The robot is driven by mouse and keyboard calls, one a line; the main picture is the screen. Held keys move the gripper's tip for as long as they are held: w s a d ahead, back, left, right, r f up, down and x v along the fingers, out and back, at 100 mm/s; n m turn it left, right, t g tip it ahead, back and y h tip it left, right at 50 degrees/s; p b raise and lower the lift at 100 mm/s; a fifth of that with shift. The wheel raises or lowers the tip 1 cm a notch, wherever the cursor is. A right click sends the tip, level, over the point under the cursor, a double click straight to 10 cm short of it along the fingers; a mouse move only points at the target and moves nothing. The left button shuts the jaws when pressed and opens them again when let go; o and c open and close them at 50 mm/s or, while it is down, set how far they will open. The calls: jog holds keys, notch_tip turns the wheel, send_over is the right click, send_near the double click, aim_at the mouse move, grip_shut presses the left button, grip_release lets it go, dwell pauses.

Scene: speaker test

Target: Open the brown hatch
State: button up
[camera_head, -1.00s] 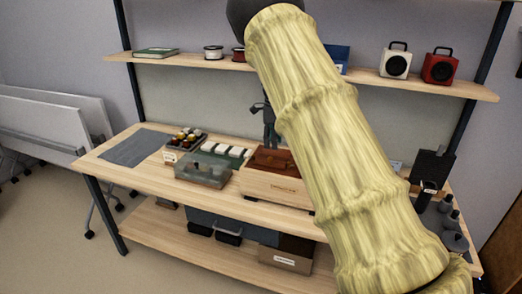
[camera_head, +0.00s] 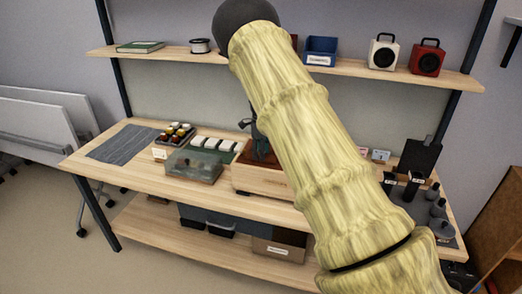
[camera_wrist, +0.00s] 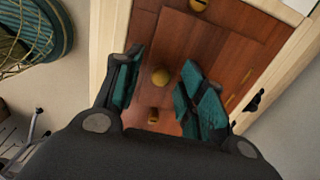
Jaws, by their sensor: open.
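The brown hatch (camera_wrist: 215,45) is a reddish-brown panel set in a light wooden box (camera_head: 258,181) on the bench. In the head view my gripper is over the box and, with my arm, hides most of the hatch. In the wrist view a round brass knob (camera_wrist: 160,76) stands on the hatch. My gripper (camera_wrist: 160,66) is open, with one teal-padded finger on each side of the knob. I cannot tell whether the fingers touch it. Smaller brass fittings show above the knob (camera_wrist: 198,5) and below it (camera_wrist: 153,115).
A clear-lidded container (camera_head: 193,166) and a green tray of white blocks (camera_head: 212,147) stand left of the box. A shelf (camera_head: 215,57) runs above the bench. A grey mat (camera_head: 122,144) lies at the bench's left end.

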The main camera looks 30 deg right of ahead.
jog(key=shift+w+f, duration=0.6)
jog(key=shift+f, duration=0.05)
jog(key=shift+s+d+r, duration=0.1)
jog(key=shift+s+r, duration=0.55)
jog(key=shift+s, duration=0.25)
jog(key=shift+c, duration=0.4)
jog(key=shift+s, duration=0.1)
jog(key=c, duration=0.4)
jog(key=shift+w+f, duration=0.4)
jog(key=shift+w, duration=0.1)
grip_shut()
jog(key=shift+r, duration=0.15)
